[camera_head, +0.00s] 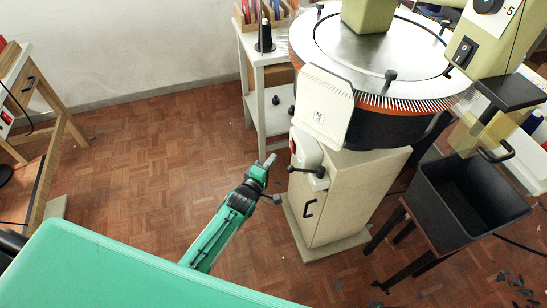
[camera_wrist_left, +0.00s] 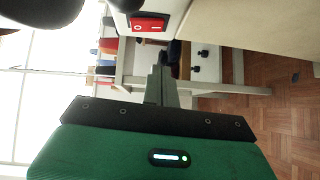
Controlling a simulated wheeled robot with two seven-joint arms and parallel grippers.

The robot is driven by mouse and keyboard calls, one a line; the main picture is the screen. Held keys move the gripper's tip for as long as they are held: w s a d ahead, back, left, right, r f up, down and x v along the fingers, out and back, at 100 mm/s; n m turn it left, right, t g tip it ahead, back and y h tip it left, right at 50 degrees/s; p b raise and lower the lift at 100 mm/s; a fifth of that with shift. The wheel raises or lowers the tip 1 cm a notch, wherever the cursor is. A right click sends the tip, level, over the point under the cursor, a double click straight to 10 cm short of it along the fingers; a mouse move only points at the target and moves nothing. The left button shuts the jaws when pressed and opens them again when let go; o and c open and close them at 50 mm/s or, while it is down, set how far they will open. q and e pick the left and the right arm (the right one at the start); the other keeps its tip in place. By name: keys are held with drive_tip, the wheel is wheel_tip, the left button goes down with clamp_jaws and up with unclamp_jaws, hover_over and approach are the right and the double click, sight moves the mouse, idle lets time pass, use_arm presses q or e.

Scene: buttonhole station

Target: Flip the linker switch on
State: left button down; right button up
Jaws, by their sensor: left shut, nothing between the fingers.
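The linker (camera_head: 355,75) is a large round machine with a needle-lined dial on a cream cabinet. A red switch (camera_head: 293,146) sits on the side of a pale box below the dial. It also shows in the left wrist view as a red rocker with white marks (camera_wrist_left: 148,24), near the top. I cannot tell its position. A black rocker switch (camera_head: 464,51) is on the cream head at upper right. My left gripper (camera_head: 267,162) is shut and empty, left of the cabinet, below and apart from the red switch. My right gripper is not in view.
A black lever handle (camera_head: 318,171) sticks out beside the red switch. A white side table (camera_head: 262,100) with a black cone stands behind. A black bin (camera_head: 470,195) stands right of the cabinet. Parquet floor left of my gripper is clear.

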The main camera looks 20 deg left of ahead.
use_arm(q)
drive_tip(key=v, duration=0.8)
drive_tip(key=shift+s+d+f, duration=0.2)
drive_tip(key=shift+s+f, duration=0.2)
drive_tip(key=shift+f, duration=0.3)
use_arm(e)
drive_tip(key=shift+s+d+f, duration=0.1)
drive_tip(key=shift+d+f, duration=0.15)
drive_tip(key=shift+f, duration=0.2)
